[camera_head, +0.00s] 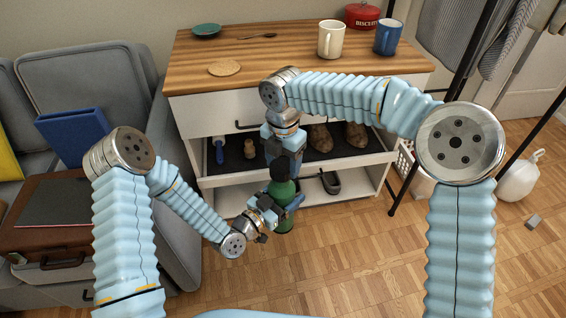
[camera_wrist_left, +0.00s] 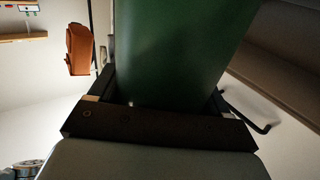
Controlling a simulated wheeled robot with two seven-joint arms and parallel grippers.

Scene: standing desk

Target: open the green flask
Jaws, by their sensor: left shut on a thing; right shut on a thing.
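The green flask (camera_head: 285,222) is upright in mid-air in front of the cabinet, with a black top (camera_head: 280,170). My left gripper (camera_head: 275,207) is shut on the flask's body from the left side. In the left wrist view the green body (camera_wrist_left: 180,50) fills the space between the dark jaws. My right gripper (camera_head: 283,158) points down from above and is shut on the flask's black top. The right fingers and the top are both dark, so their exact contact is hard to see. I cannot tell whether the top sits loose or tight.
Behind stands a cabinet with a wooden top (camera_head: 290,58), holding a white mug (camera_head: 331,40), a blue mug (camera_head: 388,37), a red biscuit tin (camera_head: 362,15) and a teal dish (camera_head: 206,31). A grey sofa (camera_head: 85,75) is left. Floor is clear in front.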

